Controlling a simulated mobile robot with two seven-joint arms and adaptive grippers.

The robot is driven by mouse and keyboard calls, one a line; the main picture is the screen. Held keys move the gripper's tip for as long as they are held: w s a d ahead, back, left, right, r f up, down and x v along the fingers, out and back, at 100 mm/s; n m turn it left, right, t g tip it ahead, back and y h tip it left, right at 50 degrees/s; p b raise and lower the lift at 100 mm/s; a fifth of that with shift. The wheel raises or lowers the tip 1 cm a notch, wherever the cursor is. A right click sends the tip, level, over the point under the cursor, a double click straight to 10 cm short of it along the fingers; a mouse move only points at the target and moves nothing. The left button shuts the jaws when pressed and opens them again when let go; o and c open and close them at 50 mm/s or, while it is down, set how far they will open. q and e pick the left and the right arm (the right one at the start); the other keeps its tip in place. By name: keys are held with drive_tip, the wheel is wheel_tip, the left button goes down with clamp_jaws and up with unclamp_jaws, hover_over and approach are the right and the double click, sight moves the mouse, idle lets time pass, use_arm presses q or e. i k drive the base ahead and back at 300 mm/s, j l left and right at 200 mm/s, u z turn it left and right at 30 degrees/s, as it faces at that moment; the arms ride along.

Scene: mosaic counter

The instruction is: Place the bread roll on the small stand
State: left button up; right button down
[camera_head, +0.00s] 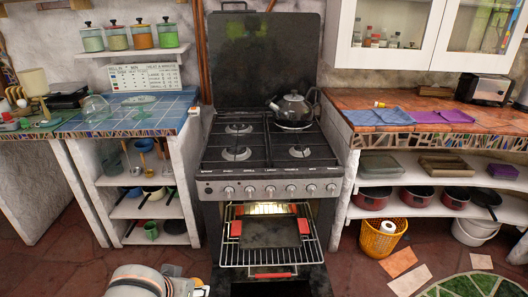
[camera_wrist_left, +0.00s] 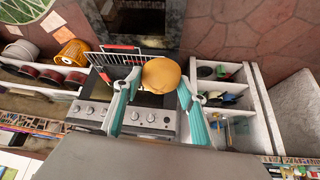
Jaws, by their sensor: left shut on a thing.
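The round golden-brown bread roll (camera_wrist_left: 162,74) shows in the left wrist view between the tips of the teal fingers. My left gripper (camera_wrist_left: 160,79) is shut on it, above the floor in front of the stove. In the head view part of my left arm (camera_head: 140,282) shows at the bottom edge; the roll cannot be made out there. A low green glass stand (camera_head: 140,101), which looks like the small stand, is on the blue-tiled counter at the left. Its top looks empty. My right gripper is in neither view.
The stove (camera_head: 268,150) has a kettle (camera_head: 292,108) on it. Its oven is open, with a rack (camera_head: 270,254) pulled out. A glass dome (camera_head: 96,109) stands left of the green stand. Free blue tiles (camera_head: 172,108) lie right of the stand.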

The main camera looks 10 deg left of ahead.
sight(140, 101)
drive_tip(key=j+z, duration=0.1)
drive_tip(key=j, duration=0.3)
drive_tip(key=k+j+z, duration=0.15)
drive_tip(key=j, duration=0.25)
drive_tip(key=j+z, duration=0.1)
drive_tip(key=j, duration=0.3)
drive_tip(key=k+j+z, duration=0.15)
drive_tip(key=j, duration=0.2)
drive_tip(key=j+z, duration=0.1)
drive_tip(key=j, duration=0.3)
drive_tip(key=k+j+z, duration=0.15)
drive_tip(key=j, duration=0.25)
drive_tip(key=j+z, duration=0.2)
drive_tip(key=j, duration=0.6)
drive_tip(key=j+z, duration=0.25)
drive_tip(key=j, duration=0.95)
drive_tip(key=k+j, duration=0.1)
drive_tip(key=j, duration=0.3)
drive_tip(key=z, duration=0.05)
